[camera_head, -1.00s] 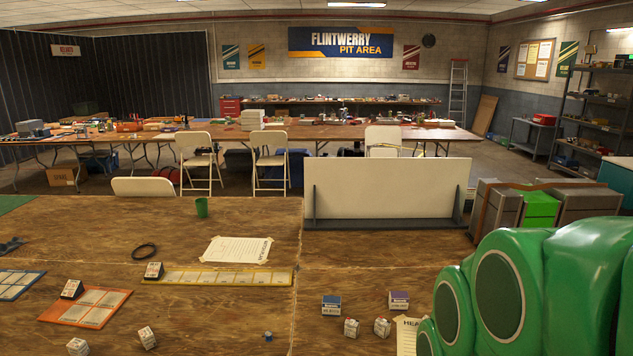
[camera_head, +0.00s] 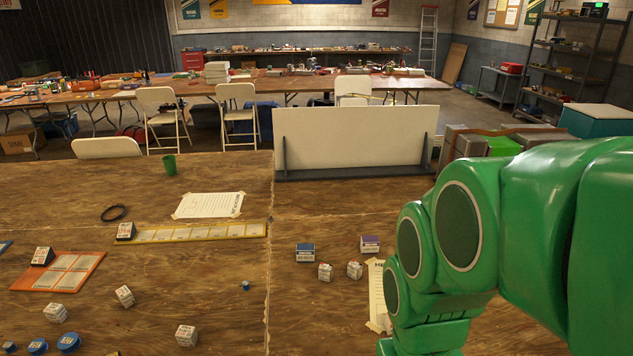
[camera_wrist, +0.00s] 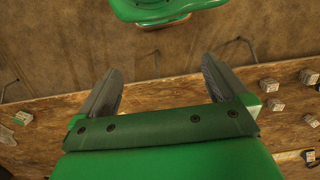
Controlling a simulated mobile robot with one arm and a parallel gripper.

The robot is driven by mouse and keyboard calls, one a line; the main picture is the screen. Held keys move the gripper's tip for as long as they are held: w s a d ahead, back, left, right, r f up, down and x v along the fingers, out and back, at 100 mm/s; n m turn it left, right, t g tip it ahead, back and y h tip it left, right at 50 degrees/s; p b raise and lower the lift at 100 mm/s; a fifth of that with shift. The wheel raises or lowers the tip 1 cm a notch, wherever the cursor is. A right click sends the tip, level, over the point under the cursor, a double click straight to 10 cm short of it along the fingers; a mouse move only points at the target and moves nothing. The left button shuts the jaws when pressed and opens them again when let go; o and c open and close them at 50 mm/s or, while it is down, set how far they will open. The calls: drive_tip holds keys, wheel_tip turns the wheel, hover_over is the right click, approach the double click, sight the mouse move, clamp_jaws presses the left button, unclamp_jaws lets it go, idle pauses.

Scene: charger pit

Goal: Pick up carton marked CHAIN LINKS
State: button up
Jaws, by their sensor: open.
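Several small cartons stand on the wooden table (camera_head: 220,285). One has a blue top (camera_head: 305,252) and one a purple top (camera_head: 370,244). White cartons (camera_head: 325,271) stand just in front of these. More white cartons (camera_head: 124,296) stand at the left and front, one (camera_head: 186,335) near the bottom edge. The print is too small to tell which reads CHAIN LINKS. My gripper (camera_wrist: 160,68) is open and empty in the wrist view, fingers apart over the table edge. Small cartons (camera_wrist: 270,85) lie to its right there. My green arm fills the right of the head view.
A white board (camera_head: 345,138) stands upright at the table's far edge. An orange card (camera_head: 60,270), a yellow strip (camera_head: 200,233), a paper sheet (camera_head: 208,205), a black ring (camera_head: 114,213), a green cup (camera_head: 170,165) and blue round pieces (camera_head: 68,342) lie around. The table's middle is mostly clear.

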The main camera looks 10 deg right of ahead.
drive_tip(key=shift+c, duration=0.2)
drive_tip(key=w+d+f+t, duration=0.2)
drive_tip(key=w+f, duration=0.1)
drive_tip(key=w, duration=0.9)
drive_tip(key=w+d+f+t, duration=0.2)
drive_tip(key=w+f+t, duration=0.15)
drive_tip(key=w, duration=0.95)
drive_tip(key=w+d+f+t, duration=0.2)
drive_tip(key=w+f, duration=0.1)
drive_tip(key=w, duration=0.9)
drive_tip(key=t, duration=0.7)
approach(371, 241)
drive_tip(key=shift+w+a+f+m+h, duration=0.3)
drive_tip(key=shift+w+a+f+h, duration=0.1)
drive_tip(key=shift+w+a+f, duration=0.25)
drive_tip(key=shift+w+d+f+t, duration=0.15)
drive_tip(key=shift+w+f+t, duration=0.2)
drive_tip(key=shift+w+f, duration=0.25)
drive_tip(key=shift+d+r+x, duration=0.1)
drive_tip(key=shift+r+x, duration=0.05)
drive_tip(key=shift+x, duration=1.7)
drive_tip(key=shift+d+r+x, duration=0.1)
drive_tip(key=shift+d+x, duration=0.05)
drive_tip(key=shift+x, duration=1.75)
drive_tip(key=shift+w, duration=0.1)
drive_tip(key=c, duration=1.2)
drive_tip(key=shift+o, duration=0.2)
drive_tip(key=shift+r, duration=0.15)
